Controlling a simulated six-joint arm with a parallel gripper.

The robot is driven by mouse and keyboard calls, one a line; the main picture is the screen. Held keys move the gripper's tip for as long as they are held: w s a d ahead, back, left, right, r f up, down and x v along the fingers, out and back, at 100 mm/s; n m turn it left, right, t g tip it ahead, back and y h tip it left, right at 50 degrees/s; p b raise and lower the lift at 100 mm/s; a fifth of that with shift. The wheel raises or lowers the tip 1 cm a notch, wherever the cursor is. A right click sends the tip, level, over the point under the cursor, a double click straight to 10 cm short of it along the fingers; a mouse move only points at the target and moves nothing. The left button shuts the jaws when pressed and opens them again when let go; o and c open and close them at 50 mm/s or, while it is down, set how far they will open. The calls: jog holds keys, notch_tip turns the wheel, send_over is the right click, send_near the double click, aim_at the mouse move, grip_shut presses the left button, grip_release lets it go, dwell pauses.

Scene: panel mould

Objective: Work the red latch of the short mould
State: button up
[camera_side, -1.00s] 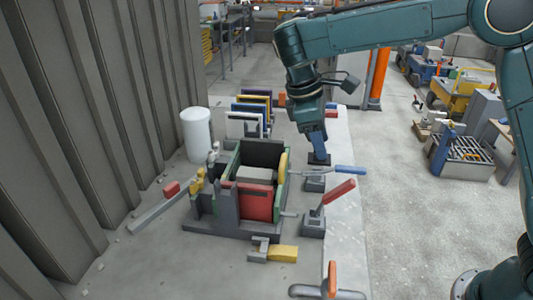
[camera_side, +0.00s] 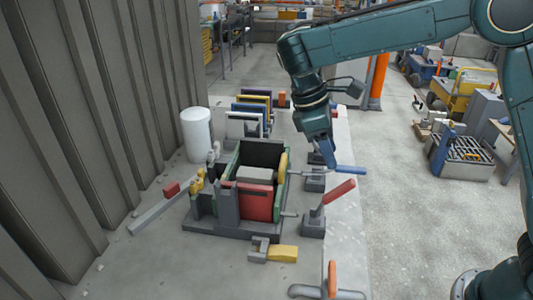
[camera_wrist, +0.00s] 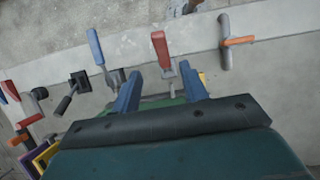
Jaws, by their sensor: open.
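The red latch handle (camera_side: 338,191) slants up to the right from its grey base (camera_side: 312,226), at the front right of the mould. The mould (camera_side: 255,203) is a box with green, red and yellow parts on a dark base. My gripper (camera_side: 329,160) is open and empty. In the side view it is behind the red latch, by the blue handle (camera_side: 350,169); whether it touches the blue handle I cannot tell. In the wrist view the red handle (camera_wrist: 160,48) lies beyond and between my two blue fingers (camera_wrist: 161,78). My gripper body hides most of the mould there.
An orange-handled clamp (camera_side: 332,278) stands at the front and a yellow-handled latch (camera_side: 283,253) lies before the mould. A white cylinder (camera_side: 196,134) and upright panels (camera_side: 243,124) stand behind. A corrugated wall (camera_side: 90,120) bounds the left.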

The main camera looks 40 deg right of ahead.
aim_at(341, 187)
jog(key=shift+a+x, duration=0.2)
jog(key=shift+x, duration=6.1)
jog(key=shift+s, duration=0.1)
grip_shut()
